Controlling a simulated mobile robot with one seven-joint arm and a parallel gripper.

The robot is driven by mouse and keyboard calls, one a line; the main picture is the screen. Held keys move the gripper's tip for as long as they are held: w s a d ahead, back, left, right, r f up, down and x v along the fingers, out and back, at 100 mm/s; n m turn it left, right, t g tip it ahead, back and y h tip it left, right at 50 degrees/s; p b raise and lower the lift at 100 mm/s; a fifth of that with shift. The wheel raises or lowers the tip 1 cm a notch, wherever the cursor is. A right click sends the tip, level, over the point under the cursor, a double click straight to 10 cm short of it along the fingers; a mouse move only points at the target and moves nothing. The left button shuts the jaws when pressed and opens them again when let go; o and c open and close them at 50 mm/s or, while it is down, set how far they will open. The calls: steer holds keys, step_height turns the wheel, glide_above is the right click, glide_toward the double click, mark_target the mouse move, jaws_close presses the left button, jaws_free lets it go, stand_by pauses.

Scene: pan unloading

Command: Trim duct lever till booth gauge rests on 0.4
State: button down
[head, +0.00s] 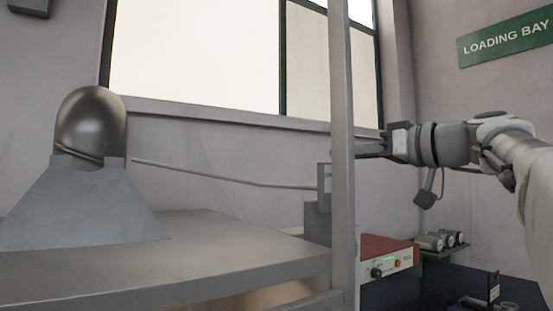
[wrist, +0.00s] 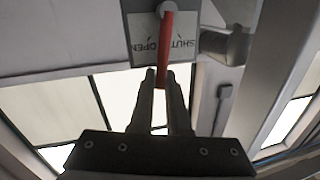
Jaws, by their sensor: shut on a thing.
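A red lever (wrist: 166,45) shows in the wrist view, pivoted at its top on a pale plate (wrist: 135,38) marked SHUT and OPEN. It runs between the two words, slightly tilted. My gripper (wrist: 162,78) is shut on its free end, one finger on each side. In the head view my gripper (head: 368,148) reaches left behind the upright post, which hides its fingertips and the lever. I cannot make out a gauge with a readable scale in either view.
A grey metal hood with a dome (head: 92,125) stands on the bench (head: 190,255) at left. A thin rod (head: 225,178) runs from near it to a bracket. The grey post (head: 343,130) stands close beside my gripper.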

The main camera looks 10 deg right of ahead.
steer(key=c, duration=1.2)
jaws_free()
steer(key=shift+o, duration=0.2)
steer(key=b+v, duration=0.2)
steer(key=v, duration=1.5)
steer(key=shift+s, duration=0.25)
steer(key=shift+d+r, duration=0.1)
